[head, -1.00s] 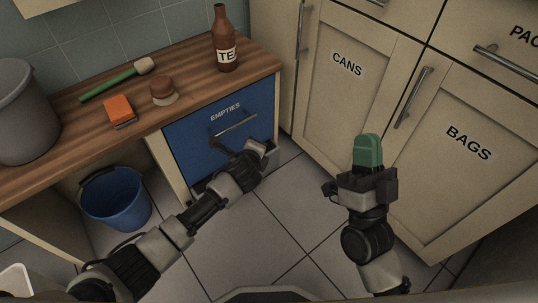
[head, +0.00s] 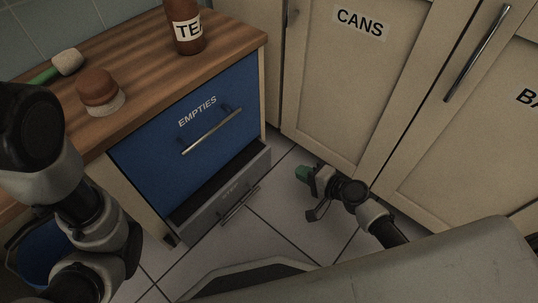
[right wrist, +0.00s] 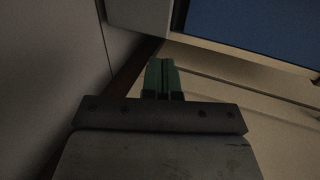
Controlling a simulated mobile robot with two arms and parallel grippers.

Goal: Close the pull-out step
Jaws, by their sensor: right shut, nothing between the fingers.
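The pull-out step (head: 250,178) is a grey, drawer-like unit low under the blue EMPTIES front. It juts out past that front, with a dark gap behind its front panel and a metal handle (head: 240,207) on it. My right gripper (head: 303,174) has green fingers, shut and empty. It is low near the floor, to the right of the step and apart from it. The green fingers also show together in the right wrist view (right wrist: 161,78). My left arm stands at the left edge of the head view, and its gripper is out of view.
The blue EMPTIES front (head: 190,120) has its own handle. The CANS door (head: 350,80) is close behind my right gripper. A blue bucket (head: 38,255) is at lower left. Tiled floor lies before the step.

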